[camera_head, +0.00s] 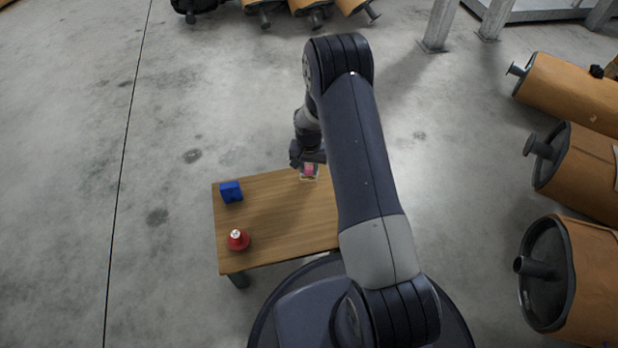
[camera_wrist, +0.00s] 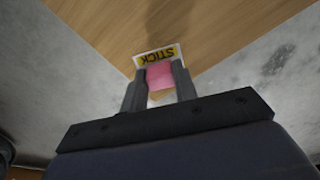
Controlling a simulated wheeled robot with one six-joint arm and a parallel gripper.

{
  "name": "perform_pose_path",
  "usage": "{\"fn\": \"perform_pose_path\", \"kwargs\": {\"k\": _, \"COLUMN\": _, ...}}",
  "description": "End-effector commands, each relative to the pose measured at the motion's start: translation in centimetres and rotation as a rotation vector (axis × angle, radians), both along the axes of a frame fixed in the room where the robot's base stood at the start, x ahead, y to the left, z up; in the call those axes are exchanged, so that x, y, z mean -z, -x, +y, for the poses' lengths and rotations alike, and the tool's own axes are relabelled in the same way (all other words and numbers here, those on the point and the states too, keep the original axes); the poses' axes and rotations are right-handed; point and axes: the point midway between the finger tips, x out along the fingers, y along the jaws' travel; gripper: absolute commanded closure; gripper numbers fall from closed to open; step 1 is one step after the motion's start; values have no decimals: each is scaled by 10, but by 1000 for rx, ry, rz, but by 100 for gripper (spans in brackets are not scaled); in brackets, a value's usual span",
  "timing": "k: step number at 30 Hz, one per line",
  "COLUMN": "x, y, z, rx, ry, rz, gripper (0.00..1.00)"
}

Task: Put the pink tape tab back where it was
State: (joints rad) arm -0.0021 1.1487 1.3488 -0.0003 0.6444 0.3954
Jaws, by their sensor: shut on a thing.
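The pink tape tab (camera_wrist: 160,75) is between the two fingers of my gripper (camera_wrist: 158,82) in the wrist view, and the fingers are shut on it. In the head view the pink tab (camera_head: 309,170) shows just below my gripper (camera_head: 308,162), at the far edge of the wooden table (camera_head: 270,215). I cannot tell whether the tab touches the card.
A blue block (camera_head: 231,191) stands at the table's far left corner. A red object with a white top (camera_head: 238,240) stands near the front left. The middle of the table is clear. Several mufflers (camera_head: 575,175) lie on the floor at right.

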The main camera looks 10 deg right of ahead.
Motion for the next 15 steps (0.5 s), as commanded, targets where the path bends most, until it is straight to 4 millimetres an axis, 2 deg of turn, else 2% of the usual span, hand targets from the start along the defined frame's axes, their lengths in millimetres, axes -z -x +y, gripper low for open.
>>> {"fn": "perform_pose_path", "kwargs": {"k": 8, "x": 37, "y": 0, "z": 0, "rx": 0, "ry": 0, "rz": 0, "gripper": 93}}
{"fn": "perform_pose_path", "kwargs": {"k": 15, "x": 38, "y": 0, "z": 0, "rx": 0, "ry": -1, "rz": -1, "gripper": 93}}
